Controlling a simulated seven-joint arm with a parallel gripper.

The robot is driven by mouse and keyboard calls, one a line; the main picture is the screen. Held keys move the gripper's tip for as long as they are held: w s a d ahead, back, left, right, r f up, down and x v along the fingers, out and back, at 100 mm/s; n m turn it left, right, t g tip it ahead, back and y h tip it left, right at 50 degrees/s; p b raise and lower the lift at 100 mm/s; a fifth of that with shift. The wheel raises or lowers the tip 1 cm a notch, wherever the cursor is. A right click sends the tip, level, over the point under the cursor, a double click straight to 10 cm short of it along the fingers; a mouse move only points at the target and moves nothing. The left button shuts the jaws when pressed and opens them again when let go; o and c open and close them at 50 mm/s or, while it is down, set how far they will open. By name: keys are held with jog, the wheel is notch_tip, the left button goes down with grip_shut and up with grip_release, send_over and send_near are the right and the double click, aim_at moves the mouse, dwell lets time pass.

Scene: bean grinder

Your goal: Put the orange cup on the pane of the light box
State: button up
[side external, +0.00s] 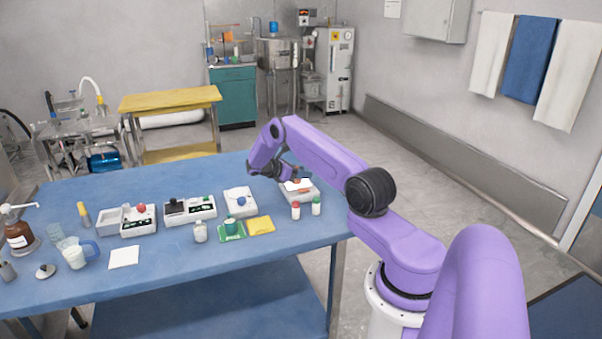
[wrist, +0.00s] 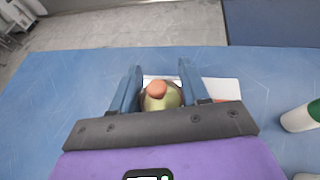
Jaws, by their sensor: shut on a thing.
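My gripper (side external: 283,174) is above the right part of the blue table, over a white box with a bright top. This box looks like the light box (side external: 312,194). In the wrist view my gripper (wrist: 160,80) has its two blue fingers on either side of a rounded thing with an orange top (wrist: 157,89) and a yellow-green part below it. I take it for the orange cup; its full shape is hidden. An orange patch also shows under my gripper in the side view. Whether the cup touches the pane cannot be told.
A red-topped vial (side external: 295,211) and a green-topped vial (side external: 316,207) stand just in front of the box. The table's right edge is close.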

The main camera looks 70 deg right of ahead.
jog(key=shift+f, duration=0.1)
jog(key=o, duration=1.1)
